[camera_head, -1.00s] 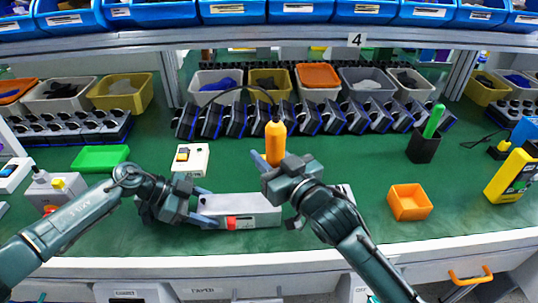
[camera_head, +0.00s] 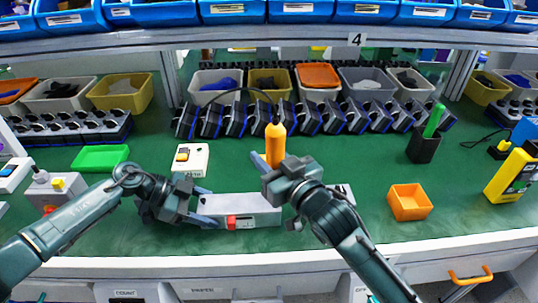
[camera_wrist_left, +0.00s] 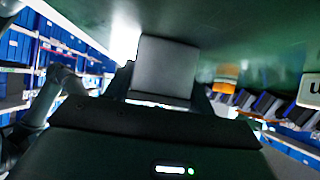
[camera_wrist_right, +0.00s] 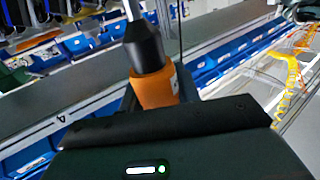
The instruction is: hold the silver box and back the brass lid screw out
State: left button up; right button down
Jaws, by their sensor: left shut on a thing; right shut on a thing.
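The silver box (camera_head: 250,208) lies low over the green bench, with a red patch on its front face. My left gripper (camera_head: 207,208) is shut on its left end; the box's grey face (camera_wrist_left: 165,68) fills the gap between the fingers in the left wrist view. My right gripper (camera_head: 268,168) is shut on an upright orange driver (camera_head: 275,145), above and behind the box's right part. In the right wrist view the driver's orange body (camera_wrist_right: 157,90) has a black end. The driver's lower tip and the brass lid screw are hidden.
An orange bin (camera_head: 409,202) and a black cup (camera_head: 424,146) are at right. A green tray (camera_head: 99,159) is at left. A row of dark blocks lines the back. The front strip is clear.

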jog(key=shift+f, duration=0.4)
dwell(0.7)
pick_arm(q)
jog(key=shift+r, duration=0.1)
pick_arm(e)
jog(key=shift+r, duration=0.4)
dwell(1.5)
jog(key=shift+r, duration=2.4)
pick_arm(q)
jog(key=o, duration=1.5)
